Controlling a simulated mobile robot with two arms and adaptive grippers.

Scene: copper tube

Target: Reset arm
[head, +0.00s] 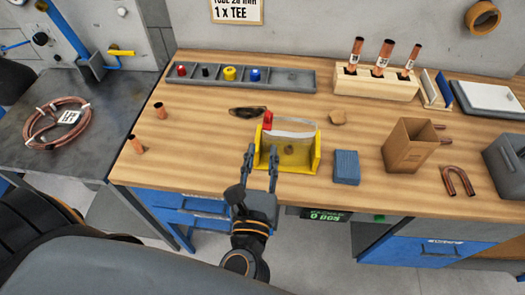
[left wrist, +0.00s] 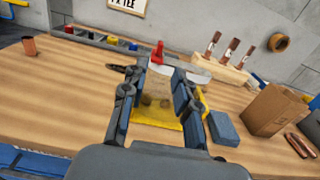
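My left gripper (head: 262,158) is at the front edge of the wooden workbench, its two fingers pointing away from me and spread apart. It is in front of a yellow fixture (head: 317,158) with a clear panel and a red part on its top left. In the left wrist view the open fingers (left wrist: 160,85) frame the yellow fixture (left wrist: 168,117), and no object shows held between them. Whether the fingers touch the fixture cannot be told. My right gripper is in neither view.
A blue block (head: 346,167) lies right of the fixture. A cardboard box (head: 408,146), a copper U-bend (head: 458,182) and a wooden rack (head: 376,84) with copper tubes stand farther right. Short copper pieces (head: 137,144) stand at left. A grey tray (head: 300,78) lies behind. The bench's left middle is clear.

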